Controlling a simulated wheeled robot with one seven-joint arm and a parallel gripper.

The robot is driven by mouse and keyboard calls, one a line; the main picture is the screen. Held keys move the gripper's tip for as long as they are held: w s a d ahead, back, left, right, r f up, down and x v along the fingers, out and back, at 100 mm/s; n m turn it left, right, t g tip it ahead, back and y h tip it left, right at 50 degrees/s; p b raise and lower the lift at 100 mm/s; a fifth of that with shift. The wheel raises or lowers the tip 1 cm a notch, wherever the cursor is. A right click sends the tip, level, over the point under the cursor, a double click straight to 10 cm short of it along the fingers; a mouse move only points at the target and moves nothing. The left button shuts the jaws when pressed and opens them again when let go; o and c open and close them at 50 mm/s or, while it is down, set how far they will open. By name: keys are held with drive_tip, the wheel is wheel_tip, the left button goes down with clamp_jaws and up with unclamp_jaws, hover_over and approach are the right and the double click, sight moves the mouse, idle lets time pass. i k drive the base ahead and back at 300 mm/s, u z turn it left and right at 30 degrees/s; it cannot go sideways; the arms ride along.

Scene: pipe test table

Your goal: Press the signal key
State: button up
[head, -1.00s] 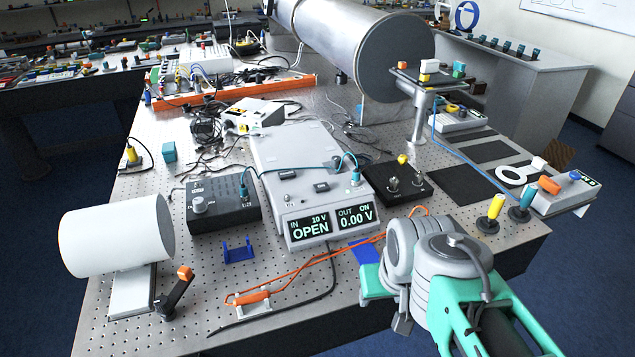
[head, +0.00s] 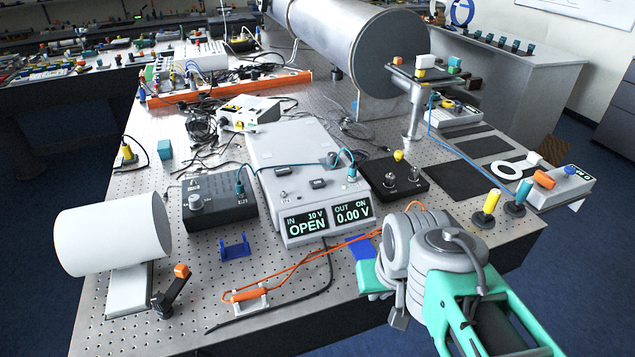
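No part in view is plainly labelled as the signal key. One candidate is the black box (head: 393,184) with two metal posts and a yellow knob (head: 399,155), right of the grey meter. Another is the grey box (head: 553,187) at the right edge, with an orange block and a blue knob (head: 570,169). The grey meter (head: 310,170) reads "IN 10 V OPEN" and "OUT ON 0.00 V". The teal and grey end of my arm, with my gripper (head: 372,280), is over the table's front edge, apart from both boxes. Its fingers cannot be made out clearly.
An orange-handled lead (head: 248,295) and a black cable lie at the front. A white cylinder (head: 112,232) and an orange-tipped lever (head: 172,291) stand at the left. Yellow and teal posts (head: 486,208) stand at the right. A post with a small platform (head: 417,110) rises behind.

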sight(319, 184)
drive_tip(key=k, duration=0.5)
drive_tip(key=u, duration=0.95)
drive_tip(key=i, duration=0.85)
drive_tip(key=u, duration=0.1)
